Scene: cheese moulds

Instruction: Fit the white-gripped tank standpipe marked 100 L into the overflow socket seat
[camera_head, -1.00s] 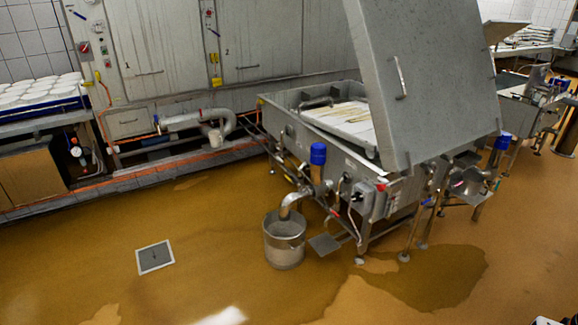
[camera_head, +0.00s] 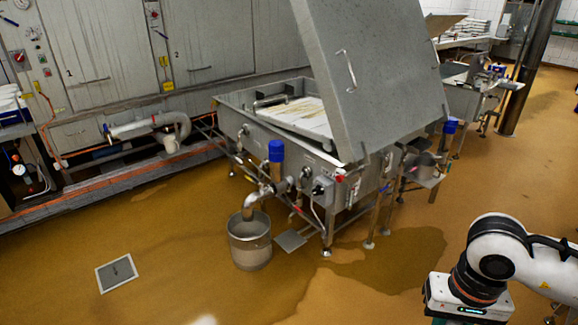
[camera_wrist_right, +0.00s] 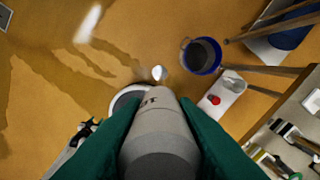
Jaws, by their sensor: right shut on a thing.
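In the right wrist view, my right gripper (camera_wrist_right: 160,140) has two dark green fingers shut on a pale grey-white cylindrical piece (camera_wrist_right: 160,125). The piece points away from the camera and carries dark lettering near its far end that I cannot read fully, so I cannot confirm a 100 L mark. It is held above the brown floor. In the head view only my right wrist shows at the lower right, and its fingers are out of frame. I cannot make out the overflow socket seat for certain. My left gripper is in neither current view.
A steel vat (camera_head: 262,132) with a raised lid (camera_head: 375,75) stands mid-view. A metal bucket (camera_head: 250,250) sits under its outlet pipe, near a square floor drain (camera_head: 117,273). In the wrist view, a blue-rimmed bucket (camera_wrist_right: 219,54) stands near metal legs. Wet floor lies open in front.

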